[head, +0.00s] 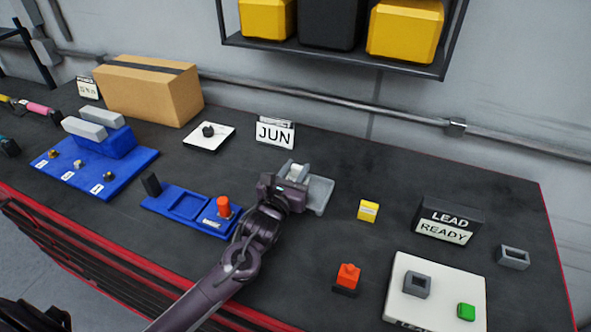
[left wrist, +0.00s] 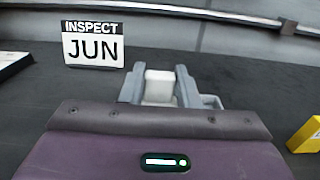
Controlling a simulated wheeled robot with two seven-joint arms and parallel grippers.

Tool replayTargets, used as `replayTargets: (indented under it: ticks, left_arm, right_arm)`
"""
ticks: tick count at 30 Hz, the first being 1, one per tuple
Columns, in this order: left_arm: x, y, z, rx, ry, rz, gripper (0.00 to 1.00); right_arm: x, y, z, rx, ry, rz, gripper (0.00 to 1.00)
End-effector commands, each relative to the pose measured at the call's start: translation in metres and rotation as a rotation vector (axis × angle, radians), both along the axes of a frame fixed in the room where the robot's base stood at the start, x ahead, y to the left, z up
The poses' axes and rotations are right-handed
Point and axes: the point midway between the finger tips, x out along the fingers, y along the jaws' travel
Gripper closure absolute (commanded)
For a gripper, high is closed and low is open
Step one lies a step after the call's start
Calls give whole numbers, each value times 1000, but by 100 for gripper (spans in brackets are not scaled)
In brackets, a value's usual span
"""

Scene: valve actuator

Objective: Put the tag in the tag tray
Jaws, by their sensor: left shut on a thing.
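My left gripper (head: 298,173) is shut on a small whitish block, which I take to be the tag (left wrist: 159,87). The tag sits between the two grey fingers in the left wrist view, and the gripper body hides its lower part. A light grey tray (head: 320,192), which I take to be the tag tray, lies on the bench right beside and partly behind the gripper. Its edge also shows in the left wrist view (left wrist: 211,101), right of the fingers. I cannot tell whether the tag touches the tray. My right gripper is not in view.
The INSPECT JUN sign (head: 275,132) stands behind the gripper. A blue fixture (head: 188,207) with a red-orange part (head: 223,206) lies left of my arm. A yellow block (head: 368,210) and LEAD READY sign (head: 448,220) stand to the right. The back centre-right bench is clear.

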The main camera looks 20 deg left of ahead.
Motion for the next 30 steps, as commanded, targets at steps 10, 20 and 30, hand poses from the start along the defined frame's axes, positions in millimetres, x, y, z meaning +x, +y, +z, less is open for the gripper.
replayTargets:
  ticks: [10,20,30]
  left_arm:
    - [0,0,-14,3,6,-1,99]
    - [-2,-2,-20,5,19,-4,50]
    - [-2,-4,-13,2,20,-8,50]
  right_arm:
    - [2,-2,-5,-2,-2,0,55]
    - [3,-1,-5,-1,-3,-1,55]
    - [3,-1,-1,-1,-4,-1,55]
